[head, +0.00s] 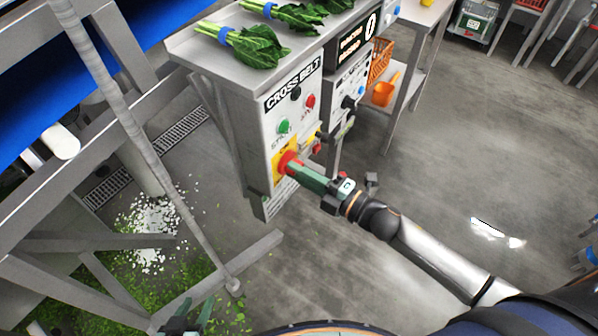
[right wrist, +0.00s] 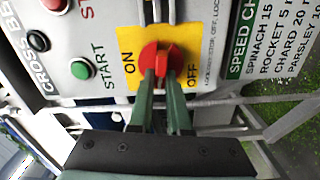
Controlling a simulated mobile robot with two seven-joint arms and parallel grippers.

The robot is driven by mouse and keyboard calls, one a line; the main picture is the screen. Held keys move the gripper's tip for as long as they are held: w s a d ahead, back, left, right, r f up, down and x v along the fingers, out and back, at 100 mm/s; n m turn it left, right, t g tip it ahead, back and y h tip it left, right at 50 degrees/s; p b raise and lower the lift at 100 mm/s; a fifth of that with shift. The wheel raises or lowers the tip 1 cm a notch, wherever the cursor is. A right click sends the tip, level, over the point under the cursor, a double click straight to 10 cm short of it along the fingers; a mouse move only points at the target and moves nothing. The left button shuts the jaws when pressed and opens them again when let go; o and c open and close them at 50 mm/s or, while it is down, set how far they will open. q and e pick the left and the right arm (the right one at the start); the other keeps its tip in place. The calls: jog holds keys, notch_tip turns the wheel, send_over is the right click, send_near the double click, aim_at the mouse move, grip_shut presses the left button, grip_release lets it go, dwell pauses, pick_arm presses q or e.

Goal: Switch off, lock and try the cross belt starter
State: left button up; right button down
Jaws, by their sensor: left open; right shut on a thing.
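The cross belt starter (head: 255,115) is a grey box with a "CROSS BELT" label, a green START button (head: 284,126) and a red button (head: 310,101). Low on its face is a red rotary switch (right wrist: 160,57) on a yellow plate (right wrist: 128,42) marked ON and OFF. My right gripper (head: 295,165) is shut on the red switch, its green fingers on either side of the handle in the right wrist view. The fingers partly hide the handle, so I cannot tell its exact setting. My left gripper (head: 187,318) is open and empty at the bottom edge, low over the floor.
Bunches of greens with blue bands (head: 255,45) lie on top of the box. Small yellow and red items (head: 316,143) show at its right side, too small to identify.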

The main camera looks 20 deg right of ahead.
jog(key=shift+f+n, duration=0.15)
jog(key=shift+n, duration=0.65)
jog(key=c, duration=0.9)
grip_release()
jog(key=shift+o, duration=0.2)
jog(key=b+v, duration=0.1)
jog(key=v, duration=1.1)
jog(key=shift+s+d, duration=0.2)
